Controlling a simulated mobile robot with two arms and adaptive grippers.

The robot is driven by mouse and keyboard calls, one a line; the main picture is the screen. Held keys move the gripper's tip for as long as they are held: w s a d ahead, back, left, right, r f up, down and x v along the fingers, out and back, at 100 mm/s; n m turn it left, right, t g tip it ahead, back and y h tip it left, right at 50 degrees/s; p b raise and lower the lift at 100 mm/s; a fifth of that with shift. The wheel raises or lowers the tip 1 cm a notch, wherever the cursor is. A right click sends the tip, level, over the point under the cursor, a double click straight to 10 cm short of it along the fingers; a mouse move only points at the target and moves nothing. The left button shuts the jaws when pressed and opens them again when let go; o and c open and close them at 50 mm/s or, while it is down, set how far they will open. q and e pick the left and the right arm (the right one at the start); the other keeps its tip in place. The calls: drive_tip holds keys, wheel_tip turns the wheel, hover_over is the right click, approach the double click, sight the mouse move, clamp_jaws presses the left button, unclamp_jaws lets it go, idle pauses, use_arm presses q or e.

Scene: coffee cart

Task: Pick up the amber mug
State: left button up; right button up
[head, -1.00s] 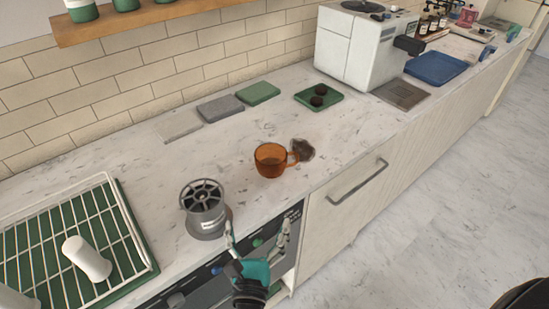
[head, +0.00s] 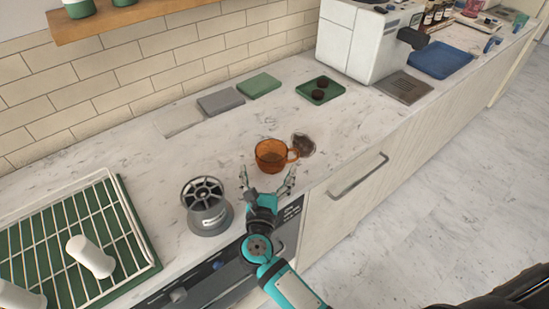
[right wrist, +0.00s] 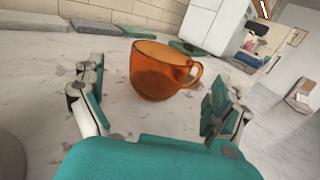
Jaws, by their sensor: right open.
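The amber mug (head: 269,157) stands upright on the marble counter, its handle toward the right. My right gripper (head: 267,179) is open and empty just in front of the mug, with its fingers pointing at it. In the right wrist view the mug (right wrist: 158,72) sits ahead of the gap between the two spread fingers (right wrist: 155,105), apart from both. My left gripper is not in view.
A grey grinder-like device (head: 206,210) stands left of my right gripper. A small brown object (head: 304,146) lies beside the mug's handle. A white rack (head: 45,236) over a green tray is at left. A white machine (head: 362,42) stands at the back right.

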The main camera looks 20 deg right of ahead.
sight(270, 166)
drive_tip(key=x, duration=0.5)
drive_tip(key=shift+d+f, duration=0.15)
drive_tip(key=shift+d, duration=0.05)
drive_tip(key=shift+s, duration=0.1)
drive_tip(key=shift+a, duration=0.1)
drive_tip(key=shift+c, duration=0.9)
drive_tip(key=c, duration=0.9)
drive_tip(key=shift+c, duration=0.6)
